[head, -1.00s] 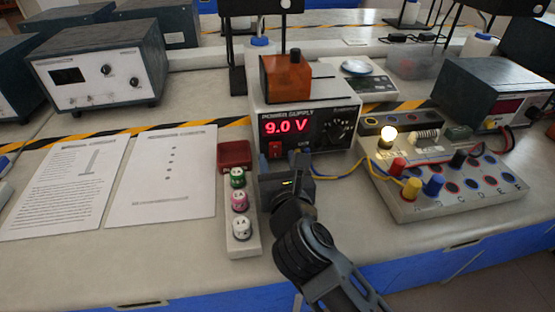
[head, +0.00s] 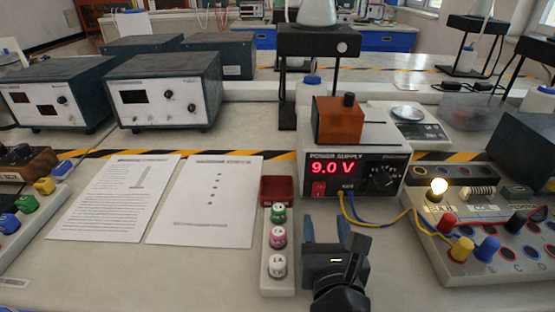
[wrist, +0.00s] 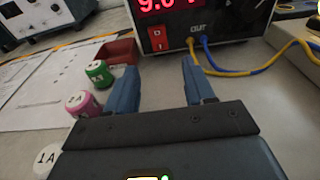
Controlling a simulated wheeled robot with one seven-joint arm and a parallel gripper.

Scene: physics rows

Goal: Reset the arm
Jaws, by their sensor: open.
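My gripper (head: 326,228) is open and empty, low in front of the power supply (head: 356,170), which reads 9.0 V. In the wrist view its two blue fingers (wrist: 158,80) stand apart with bare bench between them. They point toward the power supply's front, where a yellow and a blue lead are plugged in. The fingers appear apart from the supply and the leads. Part of my arm shows at the bottom of the head view.
Left of my gripper is a white rack (head: 265,285) with green, pink and white labelled pieces and a red tray (head: 277,188). At right, a circuit board (head: 480,262) has a lit bulb (head: 438,187). Printed sheets (head: 205,200) lie left. An orange block (head: 338,122) sits on the supply.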

